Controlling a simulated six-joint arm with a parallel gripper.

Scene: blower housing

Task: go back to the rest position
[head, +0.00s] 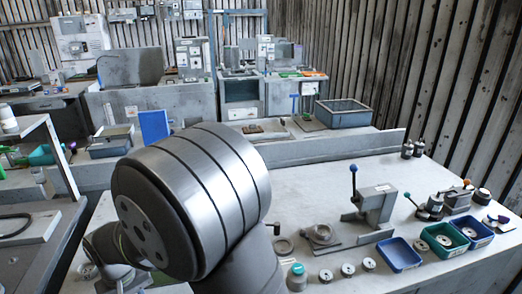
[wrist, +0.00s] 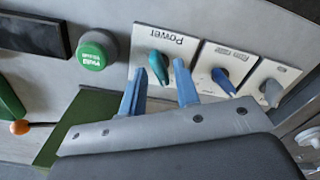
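My gripper (wrist: 160,78) shows in the wrist view with two blue fingers spread apart and nothing held between them. The fingertips are near a panel (wrist: 118,15), below a teal knob (wrist: 158,66) on a plate marked "Power". The knob shows in the gap between the fingertips, and I cannot tell how far beyond them it is. In the head view my arm's large grey joint fills the middle front, and the gripper cannot be made out there.
A blue knob (wrist: 222,78) and a grey knob (wrist: 271,92) are right of the Power knob; a green button (wrist: 95,50) is left. In the head view, a lever press (head: 372,208), blue bin (head: 399,254) and green bin (head: 445,239) stand on the bench right of my arm.

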